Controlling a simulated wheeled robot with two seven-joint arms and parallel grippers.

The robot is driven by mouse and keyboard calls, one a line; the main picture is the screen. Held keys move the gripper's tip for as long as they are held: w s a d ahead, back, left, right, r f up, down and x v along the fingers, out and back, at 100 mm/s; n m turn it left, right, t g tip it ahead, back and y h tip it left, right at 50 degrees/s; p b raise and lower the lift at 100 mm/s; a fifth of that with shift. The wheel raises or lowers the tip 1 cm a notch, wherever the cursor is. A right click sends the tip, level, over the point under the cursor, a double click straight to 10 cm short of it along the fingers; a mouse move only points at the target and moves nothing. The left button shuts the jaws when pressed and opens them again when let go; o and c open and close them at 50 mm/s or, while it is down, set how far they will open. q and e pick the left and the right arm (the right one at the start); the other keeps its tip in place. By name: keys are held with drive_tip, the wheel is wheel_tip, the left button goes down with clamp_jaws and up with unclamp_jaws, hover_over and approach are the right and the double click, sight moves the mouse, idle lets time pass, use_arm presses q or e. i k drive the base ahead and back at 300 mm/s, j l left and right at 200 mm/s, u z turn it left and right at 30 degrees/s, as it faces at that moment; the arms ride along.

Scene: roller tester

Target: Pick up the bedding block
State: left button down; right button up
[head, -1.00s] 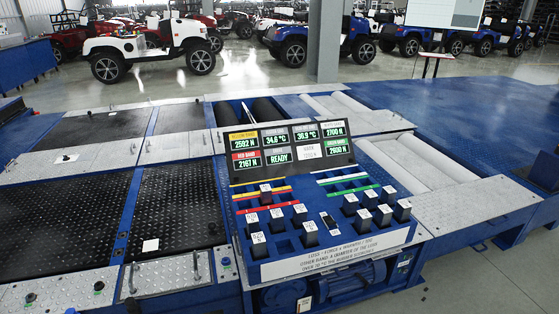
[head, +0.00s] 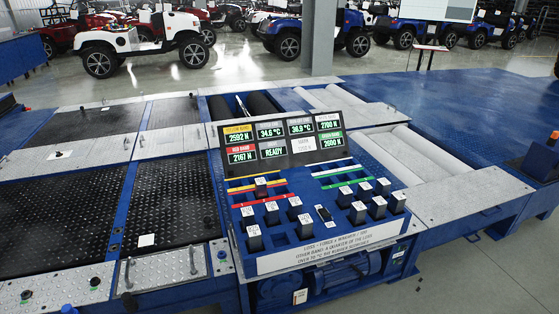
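A sloped blue console (head: 330,250) stands in the middle of the head view. Several dark blocks with white labels sit on its left side, such as a front-left block (head: 254,238) and one alone higher up (head: 261,187). Several more labelled blocks (head: 377,206) stand in a group on its right side. A dark piece with a pale top (head: 323,214) lies between the groups. The labels are too small to read, so I cannot tell which is the bedding block. Neither of my grippers is visible.
A display panel (head: 284,142) rises behind the blocks. Black tread plates (head: 170,207) lie left of the console, and pale rollers (head: 410,155) lie right. A blue motor (head: 345,268) sits below. Parked vehicles (head: 150,40) stand behind.

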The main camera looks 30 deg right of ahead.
sight(305, 225)
drive_tip(key=z, duration=1.25)
